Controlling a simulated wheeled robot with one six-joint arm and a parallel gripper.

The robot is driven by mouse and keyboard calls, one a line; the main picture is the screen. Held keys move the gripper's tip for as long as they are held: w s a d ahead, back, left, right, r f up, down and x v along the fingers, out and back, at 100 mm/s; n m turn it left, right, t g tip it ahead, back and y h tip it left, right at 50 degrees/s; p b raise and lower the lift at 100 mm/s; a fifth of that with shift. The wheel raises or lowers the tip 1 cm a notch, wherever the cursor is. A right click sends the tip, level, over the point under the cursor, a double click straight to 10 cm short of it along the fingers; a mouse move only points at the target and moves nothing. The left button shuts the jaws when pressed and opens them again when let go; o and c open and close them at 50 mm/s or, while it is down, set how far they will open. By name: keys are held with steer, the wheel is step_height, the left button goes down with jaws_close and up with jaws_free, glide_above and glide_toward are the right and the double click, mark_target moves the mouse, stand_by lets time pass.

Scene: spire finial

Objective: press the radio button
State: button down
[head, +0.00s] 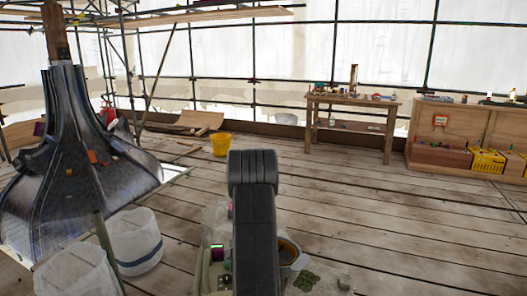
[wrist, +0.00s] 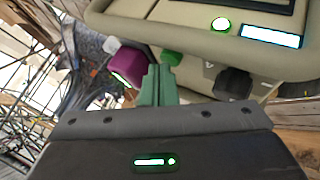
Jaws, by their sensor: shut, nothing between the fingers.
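I cannot pick out the radio or its button for certain in either view. A small red-framed box (head: 440,120) is on the back panel of the wooden cabinet at the right of the head view; it is too small to identify. My gripper (wrist: 158,72) shows in the wrist view with its green fingers together and nothing between them. It is over my own beige body. In the head view my dark arm stands in the lower middle, and the gripper itself is hidden.
A wooden workbench (head: 352,102) with small items stands at the back. The wooden cabinet (head: 462,108) holds yellow crates (head: 487,161). A yellow bucket (head: 221,145), white sacks (head: 136,240) and the large grey spire (head: 75,150) are at the left. Plank floor right of centre is clear.

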steer(key=shift+f, duration=0.3)
steer(key=shift+r, duration=0.1)
steer(key=shift+r+p, duration=0.3)
steer(key=shift+p, duration=0.1)
steer(key=shift+r, duration=0.1)
step_height(320, 180, up, 6)
steer(key=p, duration=0.5)
steer(key=shift+p, duration=0.35)
